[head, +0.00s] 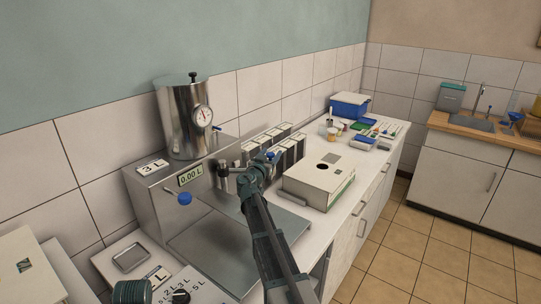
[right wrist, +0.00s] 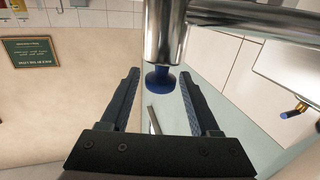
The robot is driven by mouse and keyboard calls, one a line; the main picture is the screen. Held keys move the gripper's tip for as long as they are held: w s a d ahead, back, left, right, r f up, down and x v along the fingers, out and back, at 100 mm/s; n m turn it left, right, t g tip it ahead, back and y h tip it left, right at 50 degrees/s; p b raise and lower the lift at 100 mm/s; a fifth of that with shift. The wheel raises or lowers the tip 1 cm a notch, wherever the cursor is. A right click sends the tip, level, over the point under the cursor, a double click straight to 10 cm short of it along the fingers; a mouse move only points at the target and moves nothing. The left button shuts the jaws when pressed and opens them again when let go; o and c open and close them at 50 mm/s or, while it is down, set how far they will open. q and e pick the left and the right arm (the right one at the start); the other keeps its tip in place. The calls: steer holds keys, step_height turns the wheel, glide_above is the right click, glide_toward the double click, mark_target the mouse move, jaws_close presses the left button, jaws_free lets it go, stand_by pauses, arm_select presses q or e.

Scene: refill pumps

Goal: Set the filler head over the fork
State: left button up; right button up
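The steel filling machine (head: 150,205) stands on the left counter, with a tank and gauge (head: 184,118) on top and a 0.00 L display. What seems to be the filler head, a steel cylinder (right wrist: 165,30) with a blue tip (right wrist: 160,78), hangs between the fingers of my right gripper (right wrist: 160,100) in the right wrist view. The fingers are spread apart, with gaps beside it. In the head view my right gripper (head: 247,182) is at the machine's front and hides part of the steel fittings there. I cannot make out the fork clearly.
A white carton (head: 318,182) with a round hole stands right of the machine's steel tray (head: 205,250). Several dark-sided packs (head: 288,148) stand behind it. A blue knob (head: 184,198) juts from the machine's front. A blue box (head: 350,105) is at the far counter end.

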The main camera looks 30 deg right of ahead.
jaws_close()
stand_by(1.2)
